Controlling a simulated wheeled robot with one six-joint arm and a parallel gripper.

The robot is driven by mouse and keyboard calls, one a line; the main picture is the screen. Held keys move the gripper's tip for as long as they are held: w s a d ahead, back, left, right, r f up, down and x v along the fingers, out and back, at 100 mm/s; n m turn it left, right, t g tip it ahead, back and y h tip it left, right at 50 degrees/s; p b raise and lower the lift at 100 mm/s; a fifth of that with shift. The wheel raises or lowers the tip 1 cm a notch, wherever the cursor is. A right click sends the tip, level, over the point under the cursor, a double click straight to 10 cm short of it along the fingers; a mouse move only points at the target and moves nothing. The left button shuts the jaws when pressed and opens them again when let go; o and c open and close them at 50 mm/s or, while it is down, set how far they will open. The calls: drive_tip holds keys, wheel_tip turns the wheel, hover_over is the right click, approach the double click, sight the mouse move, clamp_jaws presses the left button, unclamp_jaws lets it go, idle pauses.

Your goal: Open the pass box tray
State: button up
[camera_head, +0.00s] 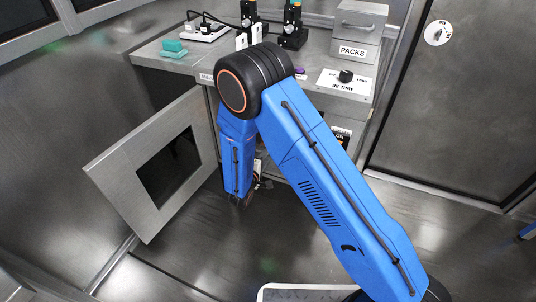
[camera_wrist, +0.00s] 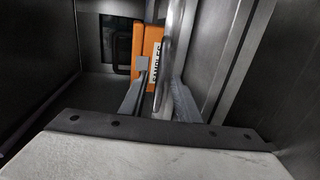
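The pass box (camera_head: 215,78) has its framed, windowed door (camera_head: 120,165) swung open to the left. My blue arm covers most of its opening, so the tray is not clear in the head view. My gripper (camera_head: 241,201) hangs low in front of the opening and is small and dark there. In the wrist view my gripper (camera_wrist: 160,85) has its two grey fingers apart. A pale upright metal bar or edge (camera_wrist: 167,62) shows between them, closer to the right finger; I cannot tell whether they touch. Behind it is an orange box (camera_wrist: 147,42) with a partly hidden label.
On the counter stand a teal block (camera_head: 174,48), a white power strip (camera_head: 203,32), black devices (camera_head: 293,27), a PACKS box (camera_head: 357,32) and a UV TIME knob panel (camera_head: 344,84). A grey door (camera_head: 450,110) is at right. Floor (camera_head: 205,245) before the box is clear.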

drive_tip(key=shift+x, duration=1.1)
clamp_jaws()
drive_tip(key=shift+s, duration=0.1)
drive_tip(key=f+v, duration=0.3)
drive_tip(key=v, duration=1.5)
drive_tip(key=s+f+v, duration=0.1)
drive_tip(key=f+v, duration=0.3)
drive_tip(key=v, duration=1.5)
drive_tip(key=shift+s+a, duration=0.25)
drive_tip(key=shift+a, duration=0.05)
drive_tip(key=shift+f, duration=0.1)
unclamp_jaws()
